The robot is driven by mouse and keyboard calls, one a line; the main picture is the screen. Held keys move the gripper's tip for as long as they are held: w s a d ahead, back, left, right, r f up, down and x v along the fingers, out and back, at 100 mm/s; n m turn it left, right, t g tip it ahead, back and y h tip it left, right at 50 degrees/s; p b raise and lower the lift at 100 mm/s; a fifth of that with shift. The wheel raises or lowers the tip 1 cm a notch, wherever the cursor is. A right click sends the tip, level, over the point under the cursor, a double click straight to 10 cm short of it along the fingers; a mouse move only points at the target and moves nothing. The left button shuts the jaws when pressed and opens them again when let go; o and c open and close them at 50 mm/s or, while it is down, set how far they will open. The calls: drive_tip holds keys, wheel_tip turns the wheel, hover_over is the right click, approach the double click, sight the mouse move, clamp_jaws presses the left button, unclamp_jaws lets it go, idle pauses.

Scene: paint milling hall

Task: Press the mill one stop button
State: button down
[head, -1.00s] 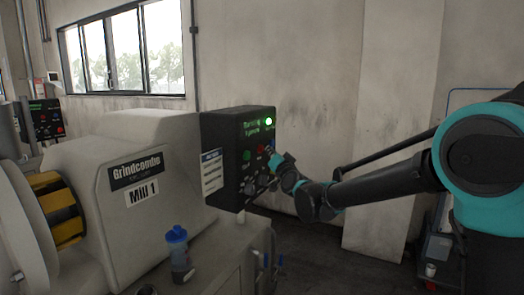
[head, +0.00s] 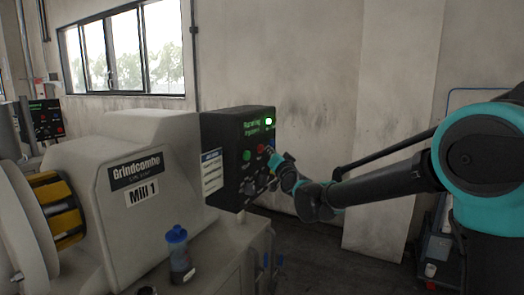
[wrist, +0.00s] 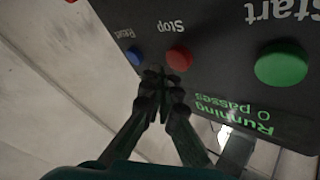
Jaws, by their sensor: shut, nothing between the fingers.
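The Mill 1 control panel (head: 222,128) is a dark box on the right end of the mill. The red Stop button (head: 261,148) shows between a green button and my gripper (head: 272,152). In the wrist view, upside down, the red Stop button (wrist: 179,58) sits just beyond my gripper's fingertips (wrist: 163,76). The fingers are together with nothing between them. The fingertips look very near the button and the panel face; I cannot tell whether they touch. The panel display (wrist: 233,112) reads "Running 0 passes".
A blue Reset button (wrist: 134,55) and a large green Start button (wrist: 281,64) flank Stop. A blue-capped bottle (head: 178,250) stands on the mill's ledge. A second panel (head: 47,119) is far left.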

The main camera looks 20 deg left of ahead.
drive_tip(key=shift+a, duration=0.35)
drive_tip(key=shift+a, duration=0.5)
idle(0.7)
drive_tip(key=shift+d, duration=0.15)
idle(0.3)
drive_tip(key=shift+d, duration=0.75)
drive_tip(key=shift+s+d, duration=0.15)
drive_tip(key=shift+d, duration=1.1)
drive_tip(key=shift+s+d, duration=0.1)
drive_tip(key=shift+d, duration=1.15)
